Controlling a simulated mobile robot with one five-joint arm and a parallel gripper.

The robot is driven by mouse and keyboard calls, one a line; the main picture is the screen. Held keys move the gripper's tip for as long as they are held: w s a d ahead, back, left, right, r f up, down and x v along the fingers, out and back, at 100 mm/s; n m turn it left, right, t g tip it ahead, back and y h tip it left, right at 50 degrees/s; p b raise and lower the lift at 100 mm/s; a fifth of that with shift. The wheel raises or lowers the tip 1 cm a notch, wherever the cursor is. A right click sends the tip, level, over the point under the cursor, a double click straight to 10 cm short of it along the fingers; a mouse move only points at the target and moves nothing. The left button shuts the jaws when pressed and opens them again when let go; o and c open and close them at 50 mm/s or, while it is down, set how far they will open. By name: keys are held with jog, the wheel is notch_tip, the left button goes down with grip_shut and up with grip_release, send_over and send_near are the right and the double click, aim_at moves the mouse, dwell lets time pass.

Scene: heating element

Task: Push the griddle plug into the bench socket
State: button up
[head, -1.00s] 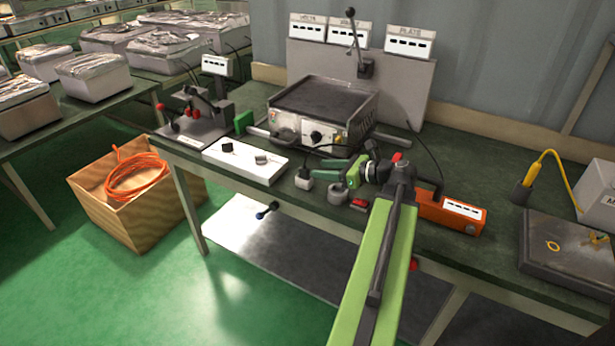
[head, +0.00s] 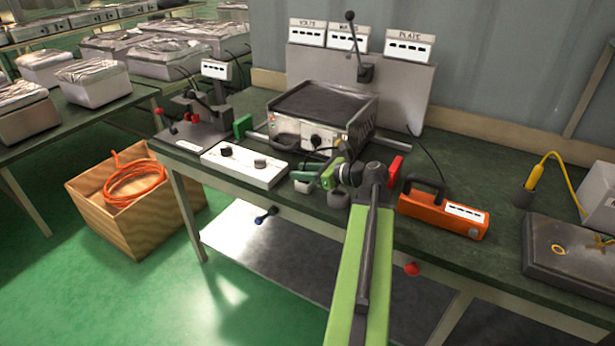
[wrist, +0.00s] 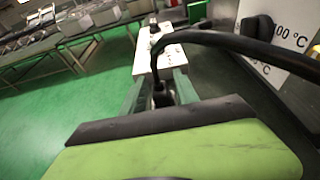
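The griddle (head: 325,105) stands at the back of the bench, with a dark plate and a front knob. A black cable (wrist: 225,42) arches across the wrist view down to a dark plug (wrist: 160,97) between my green fingers. My gripper (head: 305,178) is low over the bench in front of the griddle and hides most of the plug in the head view; its fingers (wrist: 156,92) lie either side of the plug. I cannot tell whether they press on it. A white box with two dark round fittings (head: 243,166), perhaps the bench socket, lies left of my gripper, ahead in the wrist view (wrist: 160,50).
A grey round piece (head: 338,197) stands close right of my gripper. An orange handled box (head: 443,213) is farther right. A clamp-like fixture (head: 190,130) and a green block (head: 242,126) are beyond the white box. The bench's front edge is near.

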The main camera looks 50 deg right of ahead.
grip_shut()
jog(key=shift+r, duration=0.1)
